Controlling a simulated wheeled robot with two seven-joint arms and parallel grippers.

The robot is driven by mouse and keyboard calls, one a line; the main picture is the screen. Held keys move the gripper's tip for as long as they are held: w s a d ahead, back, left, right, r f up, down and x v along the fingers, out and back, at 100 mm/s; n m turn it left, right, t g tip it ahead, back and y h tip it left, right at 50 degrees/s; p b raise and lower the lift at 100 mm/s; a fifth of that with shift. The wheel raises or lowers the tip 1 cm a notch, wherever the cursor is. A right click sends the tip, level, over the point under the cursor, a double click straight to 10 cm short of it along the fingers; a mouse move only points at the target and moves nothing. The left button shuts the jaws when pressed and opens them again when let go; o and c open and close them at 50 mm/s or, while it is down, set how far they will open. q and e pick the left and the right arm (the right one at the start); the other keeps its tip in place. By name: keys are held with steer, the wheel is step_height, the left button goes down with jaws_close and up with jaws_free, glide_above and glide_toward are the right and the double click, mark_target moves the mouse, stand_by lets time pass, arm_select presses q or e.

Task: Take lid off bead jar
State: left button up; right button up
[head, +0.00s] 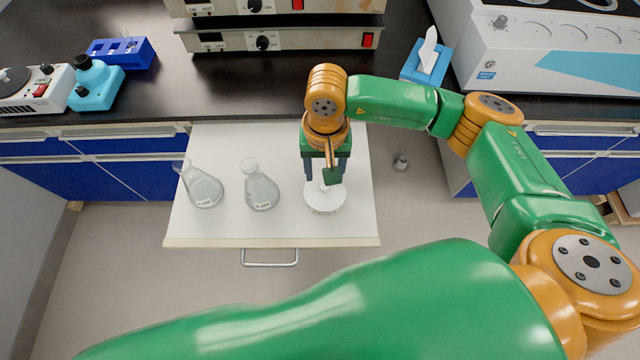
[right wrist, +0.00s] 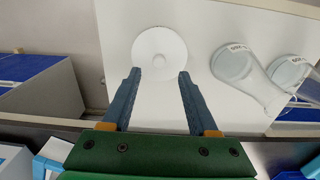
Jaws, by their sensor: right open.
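The bead jar (head: 325,207) stands on the right part of the pulled-out white board, its round white lid (head: 330,193) on top. In the right wrist view the lid (right wrist: 148,45) is a white disc with a small central knob (right wrist: 159,60). My right gripper (head: 325,181) points down above the jar. Its blue fingers are open, and their tips (right wrist: 160,74) are apart on either side of the line to the knob, with nothing between them. The gripper partly hides the lid in the head view. My left gripper is not in view.
Two conical flasks, one in the middle (head: 261,188) and one farther left (head: 203,187), stand left of the jar on the white board (head: 215,228). Behind are instrument boxes (head: 280,41), a tissue box (head: 427,62) and a blue rack (head: 125,52) on the dark bench.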

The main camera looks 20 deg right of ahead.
mark_target(325, 189)
steer(key=f, duration=0.2)
steer(key=f+p, duration=0.1)
steer(key=f, duration=0.1)
steer(key=shift+s+d+f, duration=0.15)
steer(key=shift+s+d, duration=0.05)
steer(key=shift+w+a+f, duration=0.1)
steer(key=shift+a+f, duration=0.05)
steer(key=shift+f, duration=0.05)
jaws_close()
steer(key=shift+r, duration=0.15)
